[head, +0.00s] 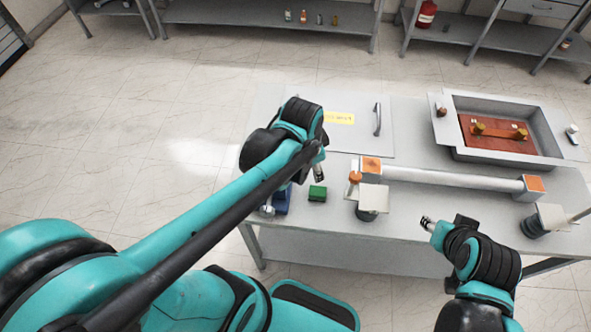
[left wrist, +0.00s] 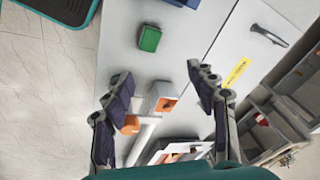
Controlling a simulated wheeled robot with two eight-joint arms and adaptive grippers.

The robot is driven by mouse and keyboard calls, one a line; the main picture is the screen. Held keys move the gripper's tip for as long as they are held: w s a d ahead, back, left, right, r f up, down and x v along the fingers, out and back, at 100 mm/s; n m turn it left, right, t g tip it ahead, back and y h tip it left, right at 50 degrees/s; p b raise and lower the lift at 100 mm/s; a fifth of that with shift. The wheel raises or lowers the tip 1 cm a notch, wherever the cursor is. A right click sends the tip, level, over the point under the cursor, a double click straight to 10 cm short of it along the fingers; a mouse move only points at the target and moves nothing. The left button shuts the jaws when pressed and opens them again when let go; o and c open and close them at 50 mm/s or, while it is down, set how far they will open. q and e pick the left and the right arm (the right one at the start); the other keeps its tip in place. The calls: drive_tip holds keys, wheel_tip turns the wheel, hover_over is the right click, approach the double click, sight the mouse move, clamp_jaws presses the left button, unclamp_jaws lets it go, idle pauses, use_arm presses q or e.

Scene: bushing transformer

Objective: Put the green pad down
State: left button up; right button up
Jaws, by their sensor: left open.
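The green pad (head: 317,194) lies on the grey table top (head: 405,222), near the front left edge, right of a blue object (head: 281,202). In the left wrist view the green pad (left wrist: 150,39) lies beyond the fingertips, clear of both fingers. My left gripper (head: 318,174) is above the table just behind the pad; in the left wrist view it (left wrist: 162,80) is open with nothing between its fingers. My right gripper (head: 428,223) is over the front table edge; its fingers are too small to tell whether they are open or shut.
A white bar with orange-topped ends (head: 450,178) lies across the table, right of the pad. A grey tray (head: 462,153) holding an orange-red part stands at the back right. A panel with a handle (head: 377,119) and yellow label (head: 339,118) lies behind. A round-based stand (head: 371,203) is nearby.

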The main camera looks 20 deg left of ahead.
use_arm(q)
drive_tip(key=s+a+r+n+t, duration=0.2)
drive_tip(key=s+r+n+t, duration=0.2)
drive_tip(key=s+n, duration=0.2)
drive_tip(key=shift+s+a+n, duration=0.2)
drive_tip(key=shift+a+n, duration=0.15)
drive_tip(key=shift+n, duration=0.85)
wheel_tip(320, 180, down, 9)
drive_tip(key=b, duration=0.8)
drive_tip(key=shift+r+b, duration=0.2)
drive_tip(key=shift+b, duration=0.15)
drive_tip(key=shift+o, duration=0.5)
